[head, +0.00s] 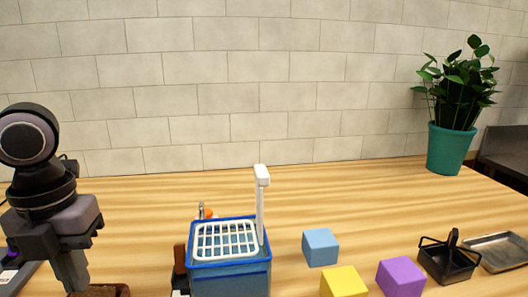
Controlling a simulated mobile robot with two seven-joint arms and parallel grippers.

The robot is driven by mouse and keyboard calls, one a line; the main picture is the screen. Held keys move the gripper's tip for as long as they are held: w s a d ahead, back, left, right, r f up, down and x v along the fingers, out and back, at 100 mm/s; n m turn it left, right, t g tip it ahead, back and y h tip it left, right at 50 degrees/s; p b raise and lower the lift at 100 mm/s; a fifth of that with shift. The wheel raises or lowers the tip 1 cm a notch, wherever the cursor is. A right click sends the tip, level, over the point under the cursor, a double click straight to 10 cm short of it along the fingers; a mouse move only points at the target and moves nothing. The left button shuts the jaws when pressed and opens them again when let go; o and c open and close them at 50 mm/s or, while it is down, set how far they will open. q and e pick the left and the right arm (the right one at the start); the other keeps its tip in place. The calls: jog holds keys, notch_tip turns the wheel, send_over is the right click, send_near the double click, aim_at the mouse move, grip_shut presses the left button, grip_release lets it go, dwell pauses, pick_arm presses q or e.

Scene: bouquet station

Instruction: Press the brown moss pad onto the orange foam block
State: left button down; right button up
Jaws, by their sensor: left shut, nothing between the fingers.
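My left gripper (74,282) hangs pointing down at the left, shut and empty. A brown thing (118,290) lies just below and beside its fingertips, cut off by the bottom edge. I cannot tell whether it is the moss pad or a holder, or whether the fingers touch it. No orange foam block can be made out for sure; only a small orange patch (208,212) shows behind the blue basin. My right gripper is not in view.
A blue basin (229,279) with a white rack (226,240) and white upright post stands at centre. To its right are blue (320,247), yellow (343,283) and purple (401,277) blocks, a black basket (447,262) and a metal tray (497,251). A potted plant (451,149) stands far right.

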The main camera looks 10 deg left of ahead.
pick_arm(q)
jog(key=shift+r+p, duration=1.2)
jog(key=shift+r, duration=1.05)
